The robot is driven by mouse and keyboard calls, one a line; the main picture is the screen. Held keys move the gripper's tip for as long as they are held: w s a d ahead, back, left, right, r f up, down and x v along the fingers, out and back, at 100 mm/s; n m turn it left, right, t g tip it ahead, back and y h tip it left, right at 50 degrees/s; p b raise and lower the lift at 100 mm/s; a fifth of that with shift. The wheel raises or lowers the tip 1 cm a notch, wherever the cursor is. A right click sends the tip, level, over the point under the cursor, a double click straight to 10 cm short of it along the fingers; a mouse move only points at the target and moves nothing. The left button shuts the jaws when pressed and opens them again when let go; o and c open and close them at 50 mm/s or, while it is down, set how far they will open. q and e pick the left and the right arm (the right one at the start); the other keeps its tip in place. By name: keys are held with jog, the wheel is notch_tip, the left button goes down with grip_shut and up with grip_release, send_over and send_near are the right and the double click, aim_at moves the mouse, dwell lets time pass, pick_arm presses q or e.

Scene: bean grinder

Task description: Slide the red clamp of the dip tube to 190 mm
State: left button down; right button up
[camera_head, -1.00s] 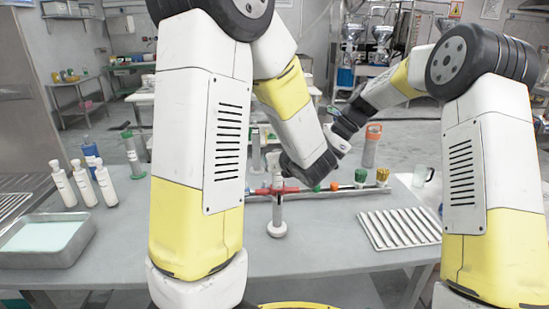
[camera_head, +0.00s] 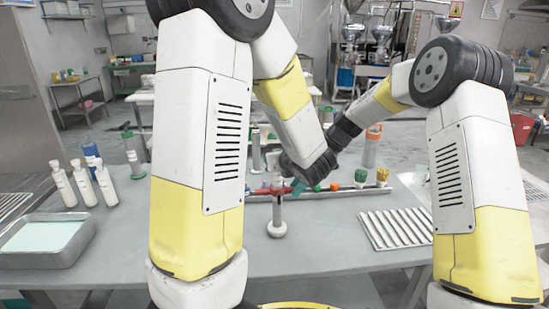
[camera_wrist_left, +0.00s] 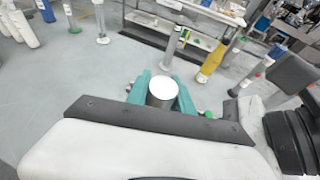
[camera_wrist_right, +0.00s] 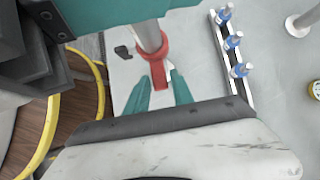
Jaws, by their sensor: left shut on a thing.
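The upright dip tube (camera_head: 278,208) has a white top and a round foot (camera_head: 277,229) low in the head view. The red clamp (camera_head: 268,191) is around it, partway up. It also shows in the right wrist view (camera_wrist_right: 155,50), with a red tab pointing toward my gripper. My left gripper (camera_wrist_left: 162,84) is shut on the tube near its top; the white top (camera_wrist_left: 162,87) sits between the teal fingers. My right gripper (camera_wrist_right: 160,88) is open, with a finger on either side of the clamp's tab and visible gaps. In the head view its teal fingers (camera_head: 298,187) are right of the clamp.
A long rack (camera_head: 345,192) with several coloured tops lies behind the tube. A slatted tray (camera_head: 397,228) is at right, a grey tray (camera_head: 40,262) at left. Several white bottles (camera_head: 84,184) stand left. The table front is clear.

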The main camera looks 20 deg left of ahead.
grip_shut()
jog(key=shift+r, duration=0.15)
jog(key=shift+r, duration=0.25)
jog(key=o, duration=0.6)
grip_release()
jog(key=shift+v, duration=2.45)
